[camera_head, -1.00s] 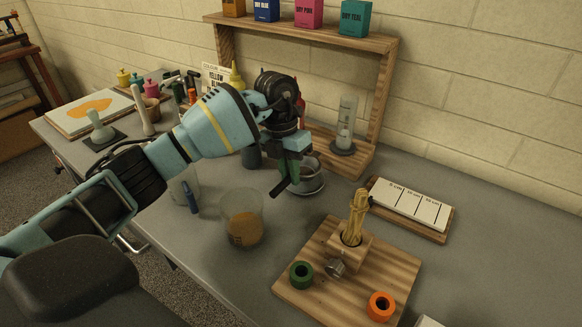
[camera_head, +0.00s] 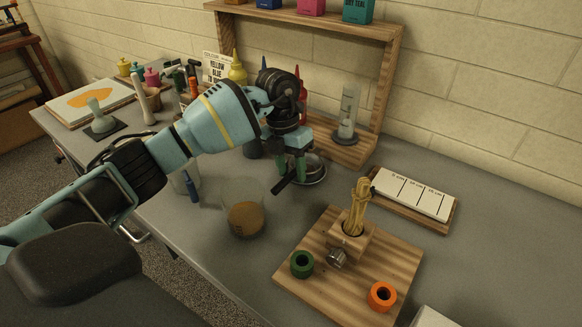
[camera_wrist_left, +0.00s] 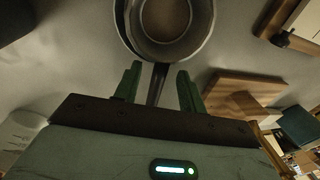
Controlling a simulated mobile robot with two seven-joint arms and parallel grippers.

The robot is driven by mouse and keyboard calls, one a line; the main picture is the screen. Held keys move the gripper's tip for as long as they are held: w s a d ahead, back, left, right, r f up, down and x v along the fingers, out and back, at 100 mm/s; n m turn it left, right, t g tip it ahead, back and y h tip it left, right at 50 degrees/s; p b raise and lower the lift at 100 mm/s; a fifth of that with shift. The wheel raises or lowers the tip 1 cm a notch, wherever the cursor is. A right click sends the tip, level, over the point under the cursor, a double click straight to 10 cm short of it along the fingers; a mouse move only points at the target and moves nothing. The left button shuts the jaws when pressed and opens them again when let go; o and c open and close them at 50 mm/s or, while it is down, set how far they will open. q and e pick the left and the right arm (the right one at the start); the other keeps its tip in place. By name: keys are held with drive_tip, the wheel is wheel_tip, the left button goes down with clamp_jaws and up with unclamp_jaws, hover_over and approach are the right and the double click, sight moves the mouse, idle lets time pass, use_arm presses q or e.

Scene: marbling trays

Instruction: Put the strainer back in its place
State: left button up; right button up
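The strainer (camera_head: 313,172) is a round grey metal vessel with a black handle on the grey worktop, in front of the wooden shelf. In the left wrist view its round rim (camera_wrist_left: 208,38) shows at the top, and its dark handle (camera_wrist_left: 157,85) runs down between my fingers. My left gripper (camera_head: 290,172) is open, with a finger on each side of the handle. The left wrist view shows my left gripper (camera_wrist_left: 158,85) with a gap on both sides of the handle. In the head view the gripper hides part of the strainer. My right gripper is not in view.
A beaker with brown liquid (camera_head: 246,218) stands in front of the strainer. A wooden board (camera_head: 340,290) carries a block of sticks (camera_head: 357,205), a green ring (camera_head: 302,264) and an orange ring (camera_head: 382,296). A card rack (camera_head: 413,195) lies right.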

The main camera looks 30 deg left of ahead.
use_arm(q)
drive_tip(key=v, duration=0.7)
drive_tip(key=shift+r, duration=0.45)
